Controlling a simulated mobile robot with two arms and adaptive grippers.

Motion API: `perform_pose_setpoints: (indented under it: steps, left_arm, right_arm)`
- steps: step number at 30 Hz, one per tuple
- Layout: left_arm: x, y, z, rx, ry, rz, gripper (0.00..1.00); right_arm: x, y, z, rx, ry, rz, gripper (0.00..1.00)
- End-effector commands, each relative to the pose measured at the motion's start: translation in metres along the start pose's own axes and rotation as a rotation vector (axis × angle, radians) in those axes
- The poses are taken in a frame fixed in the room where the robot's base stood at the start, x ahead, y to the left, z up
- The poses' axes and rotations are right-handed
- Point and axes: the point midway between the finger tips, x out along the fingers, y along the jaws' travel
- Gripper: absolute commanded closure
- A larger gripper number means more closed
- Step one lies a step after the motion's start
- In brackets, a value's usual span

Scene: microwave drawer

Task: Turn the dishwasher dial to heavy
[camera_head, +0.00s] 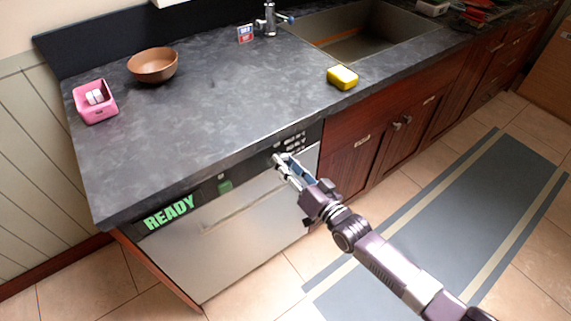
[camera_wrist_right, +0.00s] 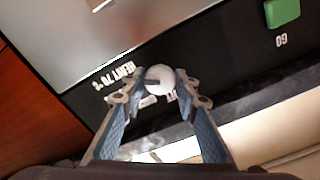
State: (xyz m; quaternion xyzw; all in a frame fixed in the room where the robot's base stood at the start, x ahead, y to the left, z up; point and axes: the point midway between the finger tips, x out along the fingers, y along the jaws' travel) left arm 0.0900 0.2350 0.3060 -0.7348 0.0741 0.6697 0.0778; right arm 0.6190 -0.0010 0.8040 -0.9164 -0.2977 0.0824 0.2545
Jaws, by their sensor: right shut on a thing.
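The dishwasher (camera_head: 240,235) stands under the left part of the counter, with a black control panel along its top. Its dial (camera_wrist_right: 159,77) is a round white knob on that panel, shown upside down in the right wrist view. The label HEAVY 70°C (camera_wrist_right: 114,76) is printed beside it, with other labels partly hidden by the fingers. My right gripper (camera_wrist_right: 161,95) has one finger on each side of the dial and is shut on it. In the head view the right gripper (camera_head: 281,164) reaches the panel's right part. The dial's exact setting is hard to tell. My left gripper is not in view.
A green GO button (camera_head: 225,186) and a green READY display (camera_head: 169,213) are on the panel. On the counter are a pink holder (camera_head: 94,113), a brown bowl (camera_head: 153,66) and a yellow sponge (camera_head: 342,78). A striped mat (camera_head: 440,215) lies on the floor.

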Motion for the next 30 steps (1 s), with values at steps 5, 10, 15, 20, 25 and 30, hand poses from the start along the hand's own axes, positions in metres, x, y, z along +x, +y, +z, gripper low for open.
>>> perform_pose_setpoints:
  steps: [5,10,15,20,25,30]
  left_arm:
    - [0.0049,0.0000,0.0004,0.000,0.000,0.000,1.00]
    - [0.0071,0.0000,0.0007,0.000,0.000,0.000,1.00]
    - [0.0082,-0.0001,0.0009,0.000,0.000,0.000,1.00]
    - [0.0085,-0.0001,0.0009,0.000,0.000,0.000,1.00]
    - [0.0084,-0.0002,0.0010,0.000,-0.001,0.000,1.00]
    - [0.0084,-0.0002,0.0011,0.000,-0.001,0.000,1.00]
  right_arm:
    - [-0.0006,0.0014,0.0027,0.119,-0.004,0.002,0.96]
    - [-0.0006,0.0012,0.0029,0.198,-0.005,0.003,0.96]
    - [-0.0006,0.0008,0.0027,0.241,-0.005,0.002,0.96]
    - [-0.0006,0.0006,0.0025,0.259,-0.005,0.002,0.96]
    - [-0.0006,0.0006,0.0024,0.262,-0.005,0.003,0.96]
    - [-0.0007,0.0006,0.0025,0.261,-0.005,0.003,0.96]
